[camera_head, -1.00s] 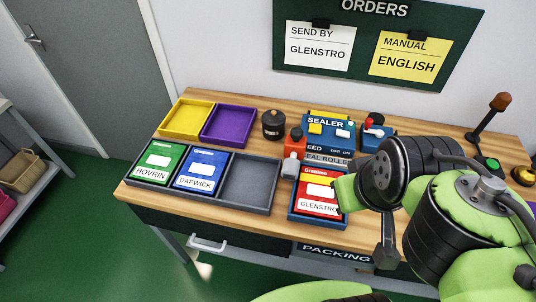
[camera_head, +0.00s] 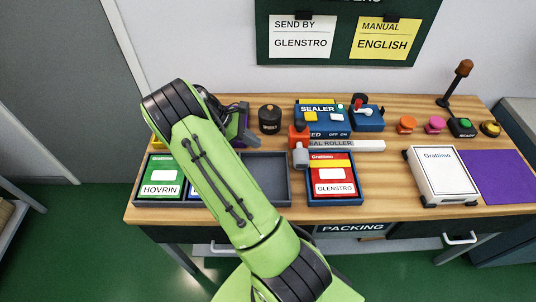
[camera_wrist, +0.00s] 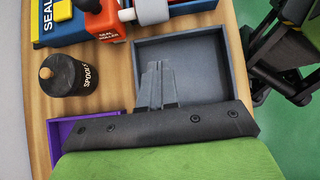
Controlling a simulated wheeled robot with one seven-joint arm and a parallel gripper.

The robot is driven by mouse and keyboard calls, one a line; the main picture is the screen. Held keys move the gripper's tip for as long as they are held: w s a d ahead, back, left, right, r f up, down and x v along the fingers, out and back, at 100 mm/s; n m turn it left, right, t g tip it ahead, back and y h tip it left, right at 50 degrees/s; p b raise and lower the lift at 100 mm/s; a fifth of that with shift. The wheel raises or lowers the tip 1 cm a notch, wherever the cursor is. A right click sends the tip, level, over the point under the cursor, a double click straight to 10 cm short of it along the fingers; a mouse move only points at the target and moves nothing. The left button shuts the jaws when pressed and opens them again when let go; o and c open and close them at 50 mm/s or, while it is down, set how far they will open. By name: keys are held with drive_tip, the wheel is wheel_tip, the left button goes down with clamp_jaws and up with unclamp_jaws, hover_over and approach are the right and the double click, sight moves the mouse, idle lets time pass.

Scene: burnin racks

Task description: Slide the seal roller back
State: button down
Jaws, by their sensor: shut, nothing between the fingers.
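The seal roller has an orange-red block (camera_head: 299,136) and a pale grey knob (camera_head: 300,158), at the left end of a light grey bar (camera_head: 350,145) lettered as the roller. The bar lies in front of the blue sealer (camera_head: 318,117). In the wrist view, the roller's orange block (camera_wrist: 108,22) and pale cylinder (camera_wrist: 151,11) are at the top, beyond my fingertips. My gripper (camera_wrist: 155,80) is shut and empty, over the empty grey compartment (camera_wrist: 205,65). In the head view its dark body (camera_head: 238,128) is left of the roller, not touching it; the fingertips are unclear.
A blue tray (camera_head: 312,201) holds a red Glenstro pack (camera_head: 333,178) in front of the roller. A dark spool pot (camera_head: 270,119) stands between my gripper and the sealer. A white Grattimo box (camera_head: 443,173) and purple mat (camera_head: 498,176) are at right. My arm crosses the left trays.

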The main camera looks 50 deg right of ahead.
drive_tip(key=b+x, duration=0.2)
drive_tip(key=x, duration=0.7)
drive_tip(key=shift+s+f, duration=0.1)
drive_tip(key=shift+f, duration=0.2)
drive_tip(key=shift+s+d+f+b, duration=0.1)
drive_tip(key=shift+s+d+b, duration=0.3)
drive_tip(key=shift+s+d, duration=0.9)
drive_tip(key=shift+s, duration=0.1)
drive_tip(key=s+d+p, duration=0.1)
drive_tip(key=s+d, duration=0.5)
drive_tip(key=s, duration=0.1)
drive_tip(key=s+d+p, duration=0.1)
drive_tip(key=s+d, duration=0.5)
drive_tip(key=s+d+p, duration=0.2)
drive_tip(key=s+d, duration=0.4)
drive_tip(key=s, duration=0.1)
drive_tip(key=shift+s, duration=0.3)
drive_tip(key=shift+s+d, duration=0.15)
drive_tip(key=shift+s, duration=0.05)
